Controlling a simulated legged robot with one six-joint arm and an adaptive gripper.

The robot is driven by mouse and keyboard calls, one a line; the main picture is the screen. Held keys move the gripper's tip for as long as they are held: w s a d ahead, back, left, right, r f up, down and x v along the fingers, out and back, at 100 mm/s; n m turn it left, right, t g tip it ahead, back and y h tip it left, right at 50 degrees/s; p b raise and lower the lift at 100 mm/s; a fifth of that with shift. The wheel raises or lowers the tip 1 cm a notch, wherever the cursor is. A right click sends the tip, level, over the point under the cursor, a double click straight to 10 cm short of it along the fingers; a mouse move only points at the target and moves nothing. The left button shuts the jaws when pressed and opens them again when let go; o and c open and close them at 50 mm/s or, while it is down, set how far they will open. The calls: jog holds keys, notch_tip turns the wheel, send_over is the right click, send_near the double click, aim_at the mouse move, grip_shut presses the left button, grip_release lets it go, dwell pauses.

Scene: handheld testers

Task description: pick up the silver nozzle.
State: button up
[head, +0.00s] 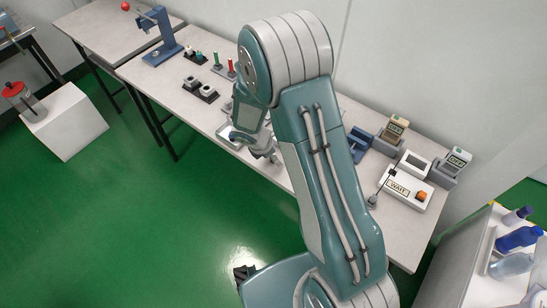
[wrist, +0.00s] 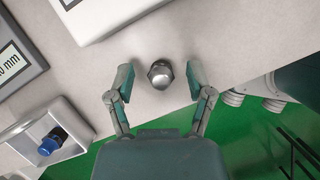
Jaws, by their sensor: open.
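The silver nozzle (wrist: 160,74) is a small, shiny, rounded metal piece with a faceted collar. It is on the grey table top near the front edge. In the wrist view, my gripper (wrist: 159,69) is open, with one finger on each side of the nozzle and a gap on both sides. The height of the fingertips above the table is hard to judge. In the head view, my gripper (head: 266,152) is partly hidden behind my arm, over the front of the table, and I cannot make out the nozzle there.
In the wrist view, a white box (wrist: 100,14) lies just beyond the nozzle. A tray (wrist: 75,112) with a blue-ended black piece (wrist: 52,141) and a grey "mm" plate (wrist: 18,50) are at left. Table to the right is clear. A "WAIT" box (head: 407,188) stands further right.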

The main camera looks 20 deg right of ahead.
jog(key=shift+a, duration=0.15)
jog(key=shift+d, duration=0.25)
grip_shut()
jog(key=shift+a, duration=0.1)
jog(key=shift+r, duration=0.45)
notch_tip(320, 180, up, 2)
jog(key=shift+r, duration=0.2)
jog(key=s+a+r, duration=0.9)
jog(key=s, duration=0.1)
jog(key=shift+s+a+r, duration=0.2)
jog(key=shift+a+r, duration=0.05)
jog(key=shift+r, duration=0.1)
